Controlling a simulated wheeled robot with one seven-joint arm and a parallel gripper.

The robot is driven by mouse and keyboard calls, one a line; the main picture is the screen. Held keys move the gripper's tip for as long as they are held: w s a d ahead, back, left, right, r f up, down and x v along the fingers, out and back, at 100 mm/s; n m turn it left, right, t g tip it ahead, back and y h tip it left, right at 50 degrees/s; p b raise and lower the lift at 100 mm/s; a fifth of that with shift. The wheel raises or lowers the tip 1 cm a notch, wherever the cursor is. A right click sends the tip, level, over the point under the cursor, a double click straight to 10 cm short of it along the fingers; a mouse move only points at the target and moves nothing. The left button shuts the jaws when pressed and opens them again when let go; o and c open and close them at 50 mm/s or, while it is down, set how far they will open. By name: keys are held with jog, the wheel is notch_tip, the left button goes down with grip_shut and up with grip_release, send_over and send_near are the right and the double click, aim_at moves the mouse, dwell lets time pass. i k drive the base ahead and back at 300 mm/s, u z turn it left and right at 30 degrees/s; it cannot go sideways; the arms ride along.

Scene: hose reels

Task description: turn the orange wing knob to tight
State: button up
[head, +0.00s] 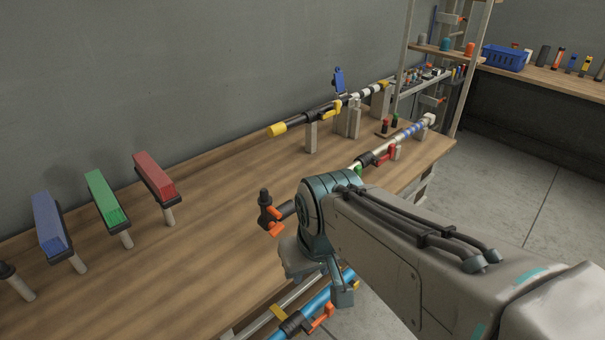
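Two orange winged parts show in the head view, and I cannot tell which is the wing knob of the task. One orange wing knob (271,222) sits on a black fitting (265,200) over the wooden bench, just left of my wrist. Another orange wing (321,318) is on a black collar around a blue pipe (314,302) at the bottom, below the bench's front edge. My gripper (322,282) is largely hidden behind my wrist, above the blue pipe. Its fingertips do not show clearly, and contact with either orange part cannot be seen.
Blue, green (106,199) and red blocks stand on posts at the left of the bench (150,285). A black pipe with yellow ends (298,122) and a pale pipe with a red lever (386,154) lie behind my arm. A shelf rack (402,60) stands beyond.

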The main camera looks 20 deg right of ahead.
aim_at(275, 229)
jog(key=k, duration=1.3)
jog(key=u, duration=0.65)
jog(key=i, duration=1.2)
jog(key=z, duration=0.55)
